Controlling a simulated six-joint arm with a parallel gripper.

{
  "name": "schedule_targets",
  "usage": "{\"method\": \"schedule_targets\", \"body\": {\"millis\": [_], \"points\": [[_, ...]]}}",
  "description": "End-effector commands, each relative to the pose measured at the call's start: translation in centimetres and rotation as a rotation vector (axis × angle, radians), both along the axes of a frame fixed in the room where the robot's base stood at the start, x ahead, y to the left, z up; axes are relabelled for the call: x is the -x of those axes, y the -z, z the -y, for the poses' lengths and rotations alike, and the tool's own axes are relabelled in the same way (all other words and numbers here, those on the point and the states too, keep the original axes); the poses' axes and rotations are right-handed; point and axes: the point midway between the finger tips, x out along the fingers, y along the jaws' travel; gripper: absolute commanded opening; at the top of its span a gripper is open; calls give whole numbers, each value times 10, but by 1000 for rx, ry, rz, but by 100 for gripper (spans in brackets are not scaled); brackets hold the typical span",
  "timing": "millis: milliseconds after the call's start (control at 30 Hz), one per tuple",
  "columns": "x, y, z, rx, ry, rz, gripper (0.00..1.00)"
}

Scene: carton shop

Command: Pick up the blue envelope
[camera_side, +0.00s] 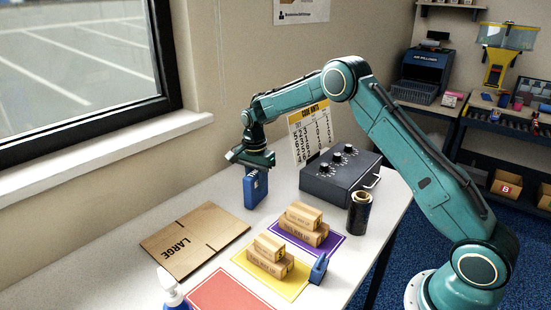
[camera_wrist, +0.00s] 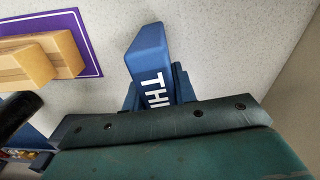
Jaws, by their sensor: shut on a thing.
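The blue envelope (camera_side: 255,189) is a thick, upright blue block under my gripper (camera_side: 256,170), near the far side of the white table. In the wrist view, the blue envelope (camera_wrist: 149,52) shows white lettering starting "THI", with the rest hidden by my gripper's dark green body. My gripper is shut on its upper part, with the jaws pointing down. I cannot tell whether its lower edge touches the table or is slightly above it.
A flat brown carton marked LARGE (camera_side: 195,239) lies left of the envelope. A dark control box with knobs (camera_side: 340,176) and a dark roll (camera_side: 359,213) stand right. Small cartons sit on purple (camera_side: 331,249) and yellow (camera_side: 246,264) mats. A red mat (camera_side: 230,292) lies in front.

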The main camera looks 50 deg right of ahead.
Motion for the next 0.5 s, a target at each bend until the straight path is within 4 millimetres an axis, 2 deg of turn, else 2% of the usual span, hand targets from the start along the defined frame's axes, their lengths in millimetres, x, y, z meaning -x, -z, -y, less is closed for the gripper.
{"method": "schedule_targets", "body": {"millis": [267,500], "points": [[-1,-24,0,0,0,3,2],[-1,-67,0,1,0,6,2]]}}
